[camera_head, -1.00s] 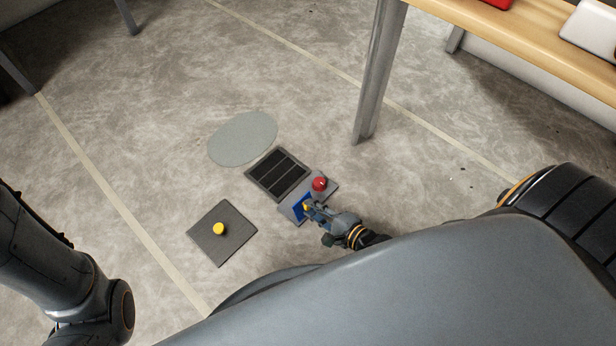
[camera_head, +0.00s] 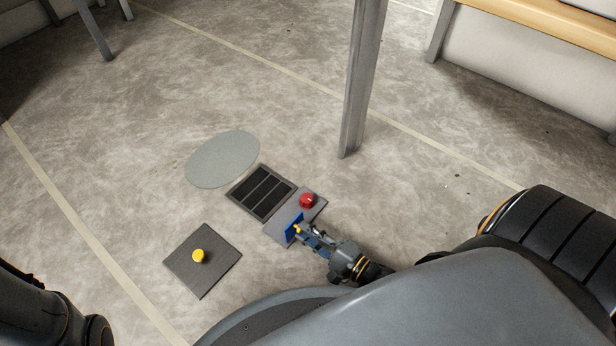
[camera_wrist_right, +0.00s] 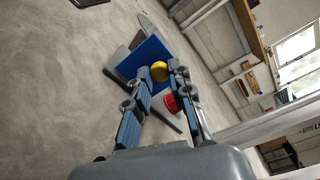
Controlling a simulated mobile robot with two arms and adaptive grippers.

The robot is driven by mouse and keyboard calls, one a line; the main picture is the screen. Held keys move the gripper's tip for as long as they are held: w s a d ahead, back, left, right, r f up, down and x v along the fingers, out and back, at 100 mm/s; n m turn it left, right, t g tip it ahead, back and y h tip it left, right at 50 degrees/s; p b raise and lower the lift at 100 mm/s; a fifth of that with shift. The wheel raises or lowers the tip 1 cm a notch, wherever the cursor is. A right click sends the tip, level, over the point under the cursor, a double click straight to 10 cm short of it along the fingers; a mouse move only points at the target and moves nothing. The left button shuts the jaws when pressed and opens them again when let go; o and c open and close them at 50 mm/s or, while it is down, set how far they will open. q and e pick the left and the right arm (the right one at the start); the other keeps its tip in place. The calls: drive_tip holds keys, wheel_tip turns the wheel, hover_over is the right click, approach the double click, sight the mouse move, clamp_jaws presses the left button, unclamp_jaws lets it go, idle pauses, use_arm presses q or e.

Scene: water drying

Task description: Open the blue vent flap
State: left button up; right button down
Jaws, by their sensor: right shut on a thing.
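A yellow knob (camera_head: 298,229) is on the flap. My right gripper (camera_head: 301,232) is shut on this knob, with its fingers on either side in the wrist view. The fingers partly hide the knob and the flap's edge. My left gripper is out of view.
A red button (camera_head: 307,200) is on the same plate, close beside the flap. A black slatted grille (camera_head: 262,192) adjoins the plate. A dark pad with a yellow button (camera_head: 199,256) lies to the left. A grey post (camera_head: 360,80) stands behind.

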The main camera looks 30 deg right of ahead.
drive_tip(key=shift+a, duration=0.2)
drive_tip(key=c, duration=1.2)
unclamp_jaws()
drive_tip(key=shift+d, duration=0.1)
wheel_tip(320, 180, up, 10)
drive_tip(key=shift+r, duration=0.1)
